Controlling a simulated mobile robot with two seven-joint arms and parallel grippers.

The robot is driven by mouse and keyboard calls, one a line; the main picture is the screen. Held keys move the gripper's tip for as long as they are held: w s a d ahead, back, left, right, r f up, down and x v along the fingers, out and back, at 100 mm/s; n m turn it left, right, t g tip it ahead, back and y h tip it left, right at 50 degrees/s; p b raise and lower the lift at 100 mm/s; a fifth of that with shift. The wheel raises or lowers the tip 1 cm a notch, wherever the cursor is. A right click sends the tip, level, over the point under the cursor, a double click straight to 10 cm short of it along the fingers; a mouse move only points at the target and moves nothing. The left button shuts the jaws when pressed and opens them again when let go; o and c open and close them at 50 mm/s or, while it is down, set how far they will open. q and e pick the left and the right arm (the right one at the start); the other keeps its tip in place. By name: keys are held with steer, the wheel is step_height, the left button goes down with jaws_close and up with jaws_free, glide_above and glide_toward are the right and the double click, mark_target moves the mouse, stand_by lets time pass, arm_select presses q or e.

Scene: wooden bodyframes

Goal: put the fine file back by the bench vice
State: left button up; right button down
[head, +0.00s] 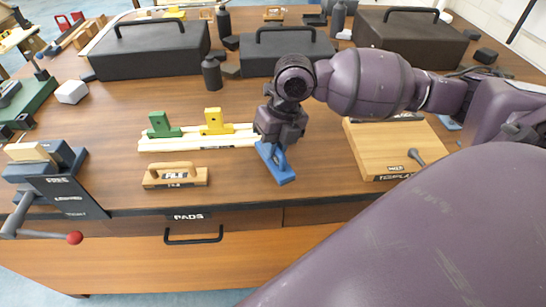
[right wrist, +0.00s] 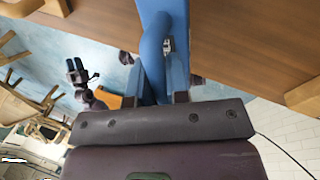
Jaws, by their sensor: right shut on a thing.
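My right gripper (head: 276,143) is shut on a blue handled block (head: 274,163), which it holds low over the bench right of the middle. The block also shows between the fingers in the right wrist view (right wrist: 164,45). A wooden block with a handle (head: 174,175), with a partly legible "FILE" label, lies near the front edge. The bench vice (head: 45,160) is at the left, with a dark sign (head: 66,196) in front reading "FINE" on top. My left gripper (right wrist: 76,70) seems to show small in the right wrist view; its opening is unclear.
A pale rack (head: 190,138) carries a green block (head: 162,126) and a yellow block (head: 214,121). A wooden board (head: 385,150) lies at the right under my arm. Black cases (head: 150,50) stand behind. Bare bench lies between the vice and the wooden block.

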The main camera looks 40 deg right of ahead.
step_height(320, 180, down, 4)
steer(key=shift+r, duration=0.2)
steer(key=shift+f, duration=0.15)
steer(key=c, duration=1.1)
jaws_free()
steer(key=p+v, duration=0.1)
steer(key=v, duration=1.1)
steer(key=shift+r, duration=0.2)
